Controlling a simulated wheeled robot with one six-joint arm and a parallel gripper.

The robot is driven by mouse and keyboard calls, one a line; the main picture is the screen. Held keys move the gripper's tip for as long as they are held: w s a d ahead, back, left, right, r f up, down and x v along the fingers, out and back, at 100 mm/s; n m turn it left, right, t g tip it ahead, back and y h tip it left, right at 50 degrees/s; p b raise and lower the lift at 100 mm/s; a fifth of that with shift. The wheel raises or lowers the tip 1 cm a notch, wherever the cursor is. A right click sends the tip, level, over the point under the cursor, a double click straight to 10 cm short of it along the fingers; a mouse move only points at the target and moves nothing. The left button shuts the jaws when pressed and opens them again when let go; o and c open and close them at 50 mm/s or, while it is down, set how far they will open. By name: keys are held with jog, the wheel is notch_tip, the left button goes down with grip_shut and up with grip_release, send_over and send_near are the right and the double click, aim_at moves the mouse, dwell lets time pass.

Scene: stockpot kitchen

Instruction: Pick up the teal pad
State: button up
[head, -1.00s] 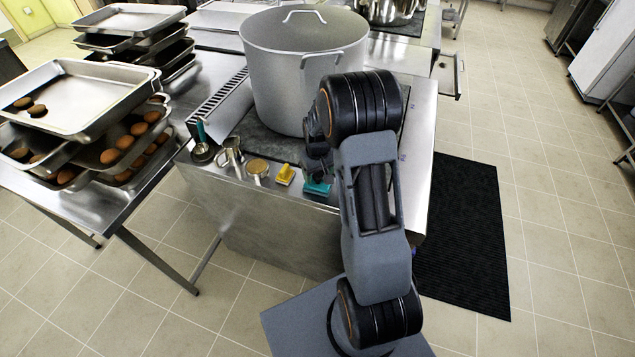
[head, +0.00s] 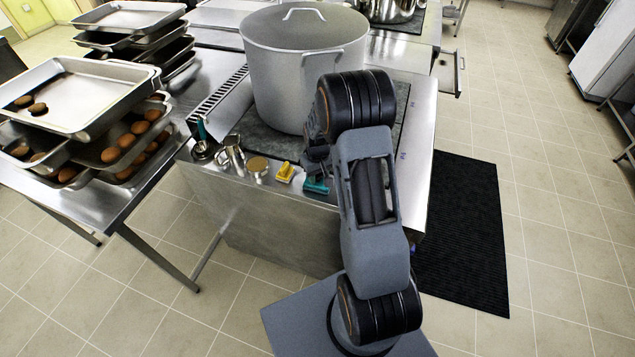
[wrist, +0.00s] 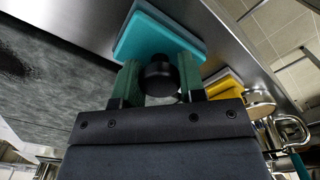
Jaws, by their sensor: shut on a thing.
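The teal pad (head: 316,185) is a flat teal block at the steel counter's front edge, just below my gripper (head: 317,165) in the head view. In the wrist view the teal pad (wrist: 155,40) shows beyond the fingertips, with a round dark knob (wrist: 159,80) on its near side. My gripper (wrist: 158,78) is shut on that knob, one green finger on each side. The arm hides part of the pad in the head view. I cannot tell whether the pad touches the counter.
A yellow pad (head: 286,173) sits just left of the teal one. A round brass-topped item (head: 257,166), a metal jug (head: 233,150) and a teal-handled tool (head: 202,140) follow leftward. A large lidded stockpot (head: 290,75) stands behind. Stacked trays (head: 90,100) fill the left table.

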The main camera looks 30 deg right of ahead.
jog(key=shift+c, duration=0.5)
jog(key=shift+r+b, duration=0.35)
jog(key=shift+r, duration=0.15)
jog(key=w+d+r+b, duration=0.3)
jog(key=w+d+r, duration=0.2)
jog(key=d+r, duration=0.7)
jog(key=shift+w+d+b, duration=0.15)
jog(key=shift+d+b, duration=0.15)
jog(key=shift+d, duration=0.15)
